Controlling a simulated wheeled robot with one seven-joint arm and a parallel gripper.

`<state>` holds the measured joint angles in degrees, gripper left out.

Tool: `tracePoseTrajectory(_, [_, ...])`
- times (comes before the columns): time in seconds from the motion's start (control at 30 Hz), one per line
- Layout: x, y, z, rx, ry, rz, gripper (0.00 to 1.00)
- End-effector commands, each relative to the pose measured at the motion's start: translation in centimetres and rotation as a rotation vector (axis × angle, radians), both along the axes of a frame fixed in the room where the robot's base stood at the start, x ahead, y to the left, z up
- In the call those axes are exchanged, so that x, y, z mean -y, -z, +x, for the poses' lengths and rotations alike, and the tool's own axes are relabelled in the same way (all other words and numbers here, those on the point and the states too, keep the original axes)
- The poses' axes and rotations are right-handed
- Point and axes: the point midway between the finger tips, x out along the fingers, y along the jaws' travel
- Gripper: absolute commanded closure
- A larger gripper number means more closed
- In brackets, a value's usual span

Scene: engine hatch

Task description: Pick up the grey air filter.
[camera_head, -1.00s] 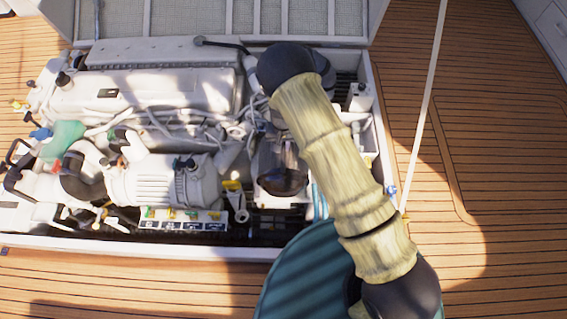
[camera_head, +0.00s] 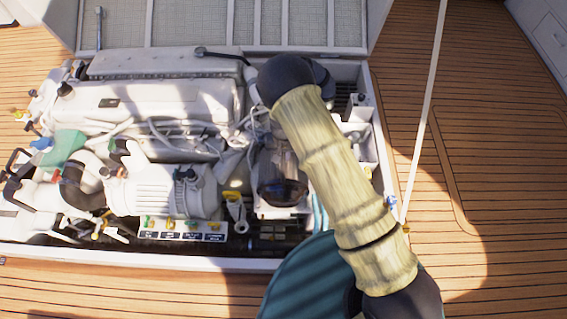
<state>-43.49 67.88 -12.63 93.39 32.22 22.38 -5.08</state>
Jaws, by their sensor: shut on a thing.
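A light grey ribbed cylinder (camera_head: 160,192) lies on its side at the front of the open engine hatch, with a dark curved hose at its left end. It looks like the grey air filter, though I cannot be sure. My arm, with pale bamboo-like links and dark joints, crosses the right part of the hatch and hides what lies behind it. My gripper and its fingers cannot be made out, nor can anything held in them.
The white engine block (camera_head: 150,105) fills the back of the hatch. A dark, see-through bowl (camera_head: 282,180) stands right of the cylinder. A row of labelled valves (camera_head: 182,231) runs along the front. A pale rope (camera_head: 425,120) rises at the right. Wooden deck (camera_head: 490,160) is clear there.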

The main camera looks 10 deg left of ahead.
Motion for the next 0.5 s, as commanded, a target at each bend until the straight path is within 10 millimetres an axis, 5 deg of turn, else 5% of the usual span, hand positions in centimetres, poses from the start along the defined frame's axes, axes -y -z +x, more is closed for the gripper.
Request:
tracePoseTrajectory(0.27, [-0.1,-2.7,0.1,0.004,-0.001,0.003,1.00])
tracePoseTrajectory(0.5, [-0.1,-8.0,0.2,0.006,0.001,0.005,1.00])
